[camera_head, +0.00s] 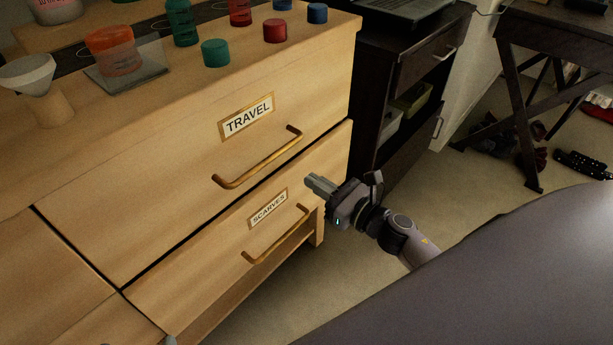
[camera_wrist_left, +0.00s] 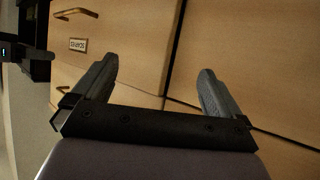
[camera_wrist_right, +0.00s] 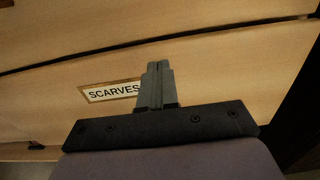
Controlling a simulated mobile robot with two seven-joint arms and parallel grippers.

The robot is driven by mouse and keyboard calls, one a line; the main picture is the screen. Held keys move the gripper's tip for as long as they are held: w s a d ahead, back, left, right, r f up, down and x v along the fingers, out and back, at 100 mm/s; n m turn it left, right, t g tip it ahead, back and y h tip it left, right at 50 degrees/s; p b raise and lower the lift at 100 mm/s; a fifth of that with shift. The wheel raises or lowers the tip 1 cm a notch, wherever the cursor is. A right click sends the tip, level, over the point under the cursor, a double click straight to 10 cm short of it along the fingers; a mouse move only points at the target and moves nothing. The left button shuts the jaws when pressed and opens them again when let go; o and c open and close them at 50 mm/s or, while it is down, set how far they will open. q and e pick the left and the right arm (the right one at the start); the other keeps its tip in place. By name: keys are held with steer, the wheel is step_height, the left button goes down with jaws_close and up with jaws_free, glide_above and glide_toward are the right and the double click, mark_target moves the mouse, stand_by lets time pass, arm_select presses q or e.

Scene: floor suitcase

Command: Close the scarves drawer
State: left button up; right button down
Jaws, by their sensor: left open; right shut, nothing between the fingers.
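The scarves drawer (camera_head: 220,240) is the lower labelled front of the wooden dresser, with a brass bar handle (camera_head: 275,240). Its front looks about level with the travel drawer (camera_head: 180,180) above; a thin dark seam runs between them. My right gripper (camera_head: 308,183) is shut and empty, in front of the scarves drawer's upper right part. In the right wrist view its closed fingers (camera_wrist_right: 156,66) cover the end of the scarves label (camera_wrist_right: 112,91); contact cannot be told. My left gripper (camera_wrist_left: 157,70) is open and empty, facing wooden fronts, with the scarves label (camera_wrist_left: 78,45) to its left.
The dresser top (camera_head: 60,170) holds a tray (camera_head: 128,75), bottles and coloured caps, and a white funnel-shaped item (camera_head: 28,75). A dark cabinet (camera_head: 395,80) stands to the right. Beyond it are a dark table (camera_head: 550,40) and scattered floor items. Bare carpet (camera_head: 440,185) lies right of my right gripper.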

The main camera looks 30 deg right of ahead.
mark_target(296, 169)
steer(key=shift+x, duration=1.5)
steer(key=shift+b+x, duration=0.5)
steer(key=shift+x, duration=0.65)
arm_select(q)
steer(key=shift+w+d+h, duration=0.1)
steer(key=shift+d+h, duration=0.2)
steer(key=shift+d, duration=0.2)
arm_select(e)
steer(key=shift+w+r, duration=0.1)
steer(key=shift+r, duration=0.1)
